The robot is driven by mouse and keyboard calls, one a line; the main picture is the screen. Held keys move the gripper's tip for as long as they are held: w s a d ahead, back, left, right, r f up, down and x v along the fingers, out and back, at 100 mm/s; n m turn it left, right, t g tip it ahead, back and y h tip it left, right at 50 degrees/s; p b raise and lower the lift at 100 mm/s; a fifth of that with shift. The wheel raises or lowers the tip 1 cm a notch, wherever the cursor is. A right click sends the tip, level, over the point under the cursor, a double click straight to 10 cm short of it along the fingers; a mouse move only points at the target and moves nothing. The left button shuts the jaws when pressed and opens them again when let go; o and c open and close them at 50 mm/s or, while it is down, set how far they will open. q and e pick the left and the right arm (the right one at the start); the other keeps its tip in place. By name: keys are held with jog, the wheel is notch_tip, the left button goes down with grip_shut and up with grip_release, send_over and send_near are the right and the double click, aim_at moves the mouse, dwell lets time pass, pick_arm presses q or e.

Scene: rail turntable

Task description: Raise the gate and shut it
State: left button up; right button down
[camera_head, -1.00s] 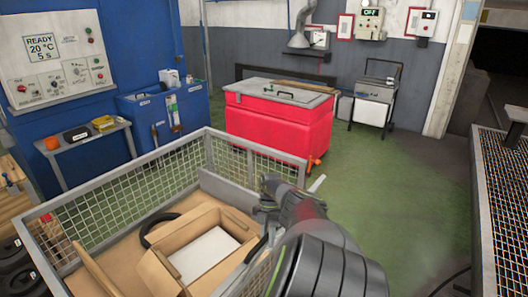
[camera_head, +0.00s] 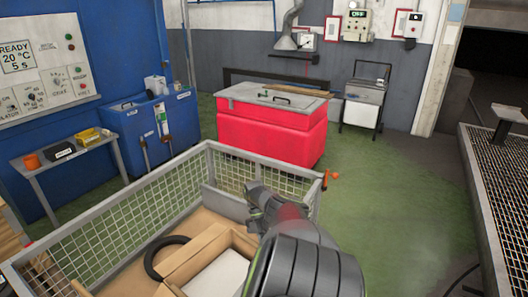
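A grey mesh-sided crate (camera_head: 112,218) stands at the lower left and centre. Its far mesh side (camera_head: 238,170) is upright, with a solid grey panel (camera_head: 224,203) low in front of it. I cannot tell which part is the gate. An orange-red handle (camera_head: 331,176) shows at the crate's right corner. My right gripper (camera_head: 262,200) is at the crate's right side, overlapping the mesh in the picture. Its fingers are too dark and small to read, and contact is unclear. My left gripper is out of view.
Cardboard (camera_head: 196,258) and a black ring (camera_head: 160,256) lie inside the crate. A red lidded bin (camera_head: 268,134) stands behind it. A small table (camera_head: 76,158) and blue cabinet (camera_head: 128,125) are left. Green floor (camera_head: 400,200) is clear at right.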

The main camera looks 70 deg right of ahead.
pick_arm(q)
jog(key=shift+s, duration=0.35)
pick_arm(e)
jog(key=shift+s, duration=0.1)
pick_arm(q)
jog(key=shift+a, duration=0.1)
pick_arm(e)
jog(key=c, duration=1.3)
grip_release()
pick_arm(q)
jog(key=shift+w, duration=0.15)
pick_arm(e)
jog(key=shift+r, duration=0.1)
